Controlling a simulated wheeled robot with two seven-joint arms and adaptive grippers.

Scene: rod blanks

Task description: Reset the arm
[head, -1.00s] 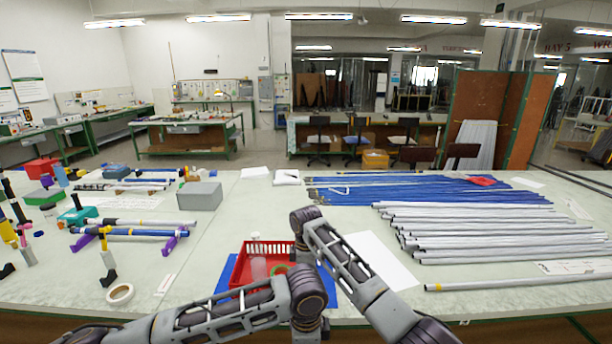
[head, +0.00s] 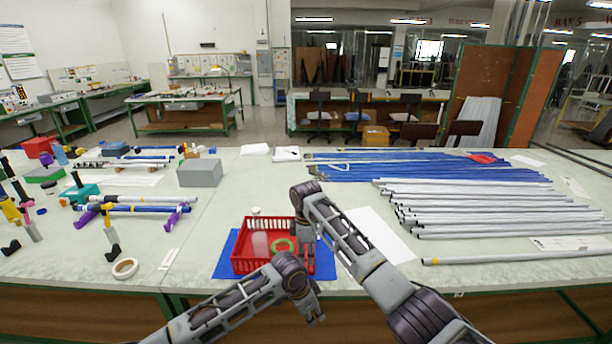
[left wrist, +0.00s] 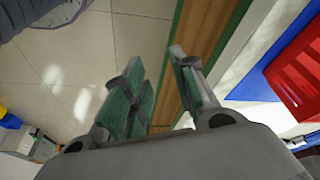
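My left gripper (head: 314,312) is at the front edge of the table, below the red basket in the head view. The left wrist view shows its two green-padded fingers (left wrist: 155,95) apart with nothing between them, over the floor and table edge. My right gripper (head: 307,258) points down at the right side of the red basket (head: 240,262). Its fingers are too small and partly covered to tell whether they are open or shut. The basket stands on a blue mat (head: 222,268) and holds a green ring (head: 283,245). It also shows in the left wrist view (left wrist: 300,72).
White rods (head: 480,210) and blue rods (head: 400,168) lie across the table's right side. A grey box (head: 200,173), a tape roll (head: 125,267) and rods on purple stands (head: 140,208) are on the left. A white sheet (head: 375,235) lies right of the basket.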

